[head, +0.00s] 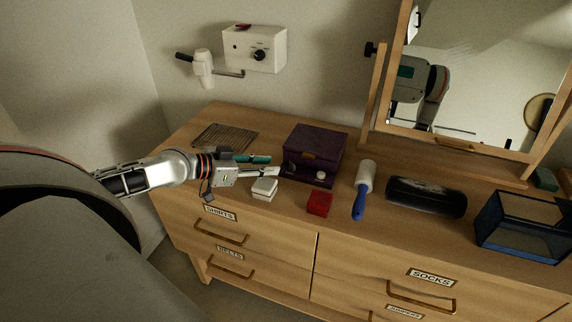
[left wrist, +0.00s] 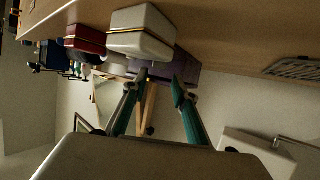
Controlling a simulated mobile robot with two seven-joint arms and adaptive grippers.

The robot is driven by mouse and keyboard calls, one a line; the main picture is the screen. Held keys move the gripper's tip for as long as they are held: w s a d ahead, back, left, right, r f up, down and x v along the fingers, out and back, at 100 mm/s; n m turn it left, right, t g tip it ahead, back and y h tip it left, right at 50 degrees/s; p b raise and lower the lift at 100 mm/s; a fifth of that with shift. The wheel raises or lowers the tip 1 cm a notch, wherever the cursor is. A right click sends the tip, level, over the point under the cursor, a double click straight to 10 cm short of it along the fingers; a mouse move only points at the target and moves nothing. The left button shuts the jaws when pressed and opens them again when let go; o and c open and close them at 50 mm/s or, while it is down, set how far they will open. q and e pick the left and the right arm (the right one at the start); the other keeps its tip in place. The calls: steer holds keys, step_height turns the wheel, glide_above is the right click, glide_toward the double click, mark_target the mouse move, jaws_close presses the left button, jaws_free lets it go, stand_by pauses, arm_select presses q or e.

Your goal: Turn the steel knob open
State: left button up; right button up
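A dark purple box (head: 314,152) stands on the wooden dresser, with a small steel knob (head: 320,175) low on its front and a brass-coloured round piece above it. My left gripper (head: 275,166) is just left of the box, its two fingers apart, pointing at it with nothing between them. In the left wrist view the open fingers (left wrist: 160,82) point toward the purple box (left wrist: 188,68), which is partly hidden behind a white box (left wrist: 142,32). The knob cannot be made out there. My right gripper is not in view.
The small white box (head: 264,188) lies just below the left fingers, and a red box (head: 319,203) stands in front of the purple box. A lint roller (head: 363,190), black case (head: 426,197) and glass box (head: 522,227) are to the right. A mirror stands behind.

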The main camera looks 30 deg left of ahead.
mark_target(291, 165)
arm_select(q)
steer(key=shift+x, duration=3.3)
jaws_close()
